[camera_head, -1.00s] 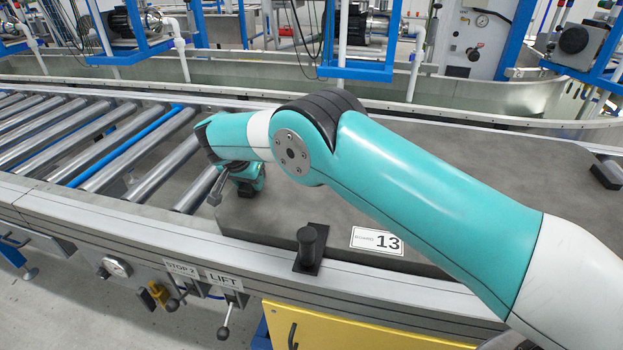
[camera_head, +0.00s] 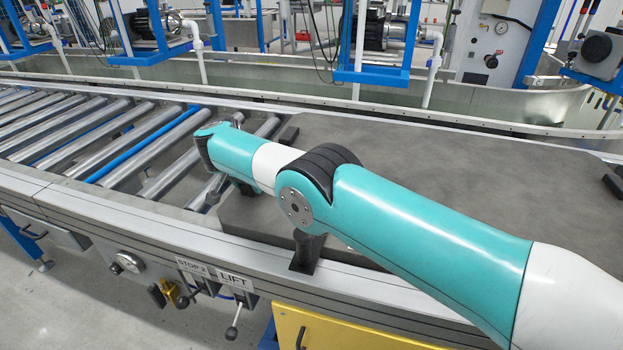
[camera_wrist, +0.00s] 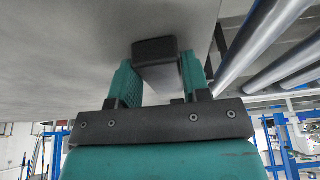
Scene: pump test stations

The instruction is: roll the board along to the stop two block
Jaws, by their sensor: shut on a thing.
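The board (camera_head: 420,165) is a large dark grey slab lying flat on the roller conveyor, with its left end near the bare rollers. In the wrist view the board (camera_wrist: 60,50) fills the upper left. My gripper (camera_wrist: 160,64) has its teal fingers on either side of a black block (camera_wrist: 155,50) at the board's edge and is shut on it. In the head view my arm reaches across the board and hides the fingertips. A STOP 2 label (camera_head: 192,265) is on the front rail. I cannot make out the stop two block.
Bare rollers (camera_head: 90,135), one of them blue, lie free left of the board. A black post (camera_head: 306,250) stands at the front edge, partly behind my arm. Levers hang below the LIFT label (camera_head: 235,281). Pump stands and a metal trough (camera_head: 300,90) are behind.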

